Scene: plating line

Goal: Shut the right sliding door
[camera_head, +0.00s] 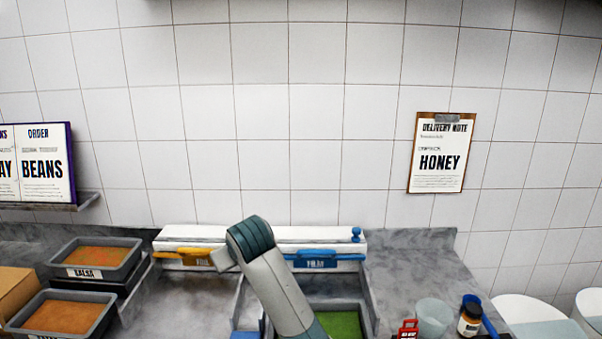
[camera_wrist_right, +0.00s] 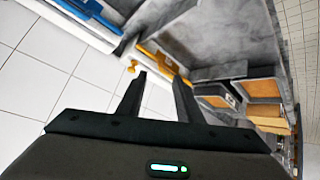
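I cannot make out a sliding door for certain in either view. At the back of the counter stands a white dispenser (camera_head: 290,234) with a yellow bar (camera_head: 180,254) labelled FOIL, a blue bar (camera_head: 325,257) labelled FILM and a blue knob (camera_head: 356,234). My right arm crosses in front of its middle and hides part of it. My right gripper (camera_wrist_right: 157,95) is open and empty in the right wrist view, its fingers apart, with a yellow knob (camera_wrist_right: 132,67) just beyond the fingertips. In the head view the gripper is mostly hidden by my wrist. My left gripper is out of view.
Salsa trays (camera_head: 98,254) and a cardboard box (camera_head: 14,290) stand at the left. A pale bowl (camera_head: 433,316) and a jar (camera_head: 470,319) stand at the right. Counter space (camera_head: 405,275) beside the dispenser is clear.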

